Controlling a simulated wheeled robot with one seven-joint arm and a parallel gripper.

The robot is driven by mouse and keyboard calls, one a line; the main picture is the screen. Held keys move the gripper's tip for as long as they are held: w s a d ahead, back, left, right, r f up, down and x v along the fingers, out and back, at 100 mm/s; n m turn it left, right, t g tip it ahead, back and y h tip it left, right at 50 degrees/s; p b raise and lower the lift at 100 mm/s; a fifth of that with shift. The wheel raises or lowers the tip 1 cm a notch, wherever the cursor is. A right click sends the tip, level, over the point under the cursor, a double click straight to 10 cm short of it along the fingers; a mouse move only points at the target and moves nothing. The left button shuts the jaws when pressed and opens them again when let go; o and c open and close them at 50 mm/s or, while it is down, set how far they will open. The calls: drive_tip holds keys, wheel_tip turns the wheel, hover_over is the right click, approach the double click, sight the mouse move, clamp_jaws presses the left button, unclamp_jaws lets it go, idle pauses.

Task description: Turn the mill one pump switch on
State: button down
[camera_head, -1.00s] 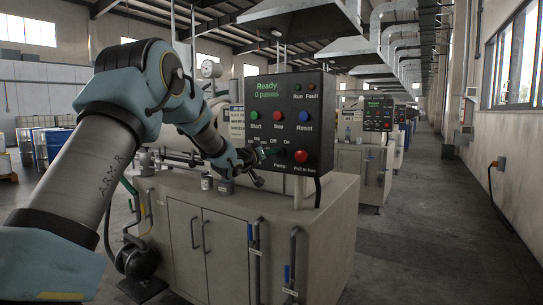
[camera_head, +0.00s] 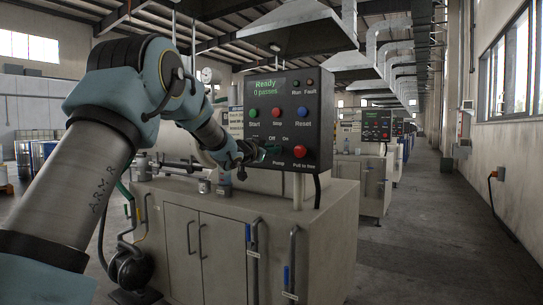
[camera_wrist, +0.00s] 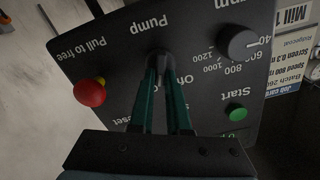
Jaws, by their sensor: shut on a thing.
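The mill one control panel (camera_head: 315,130) is a black box with a lit "Ready, 0 passes" display. It stands on the near beige mill cabinet. My gripper (camera_head: 270,153) reaches its lower left from the left. In the wrist view, where the panel appears upside down, the green fingers of my gripper (camera_wrist: 161,72) are shut on the dark pump switch (camera_wrist: 160,57) beside the "Pump" label. The fingers hide most of the switch and part of the Off/On lettering, so its position cannot be told.
The red pull-to-free button (camera_wrist: 91,92) is close to my fingers on one side. The rpm knob (camera_wrist: 238,43) and green start button (camera_wrist: 237,113) are on the other. The mill cabinet (camera_head: 225,260) stands below. An open aisle (camera_head: 425,230) runs along the right.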

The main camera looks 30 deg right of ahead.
drive_tip(key=shift+f+m+b, duration=0.1)
drive_tip(key=shift+m+b, duration=0.25)
drive_tip(key=shift+m, duration=0.25)
drive_tip(key=c, duration=0.9)
unclamp_jaws()
drive_tip(key=shift+s+a, duration=0.1)
drive_tip(key=b+v, duration=0.1)
drive_tip(key=v, duration=0.9)
drive_tip(key=shift+s+a+b, duration=0.15)
drive_tip(key=shift+a+b, duration=0.1)
drive_tip(key=shift+b, duration=0.05)
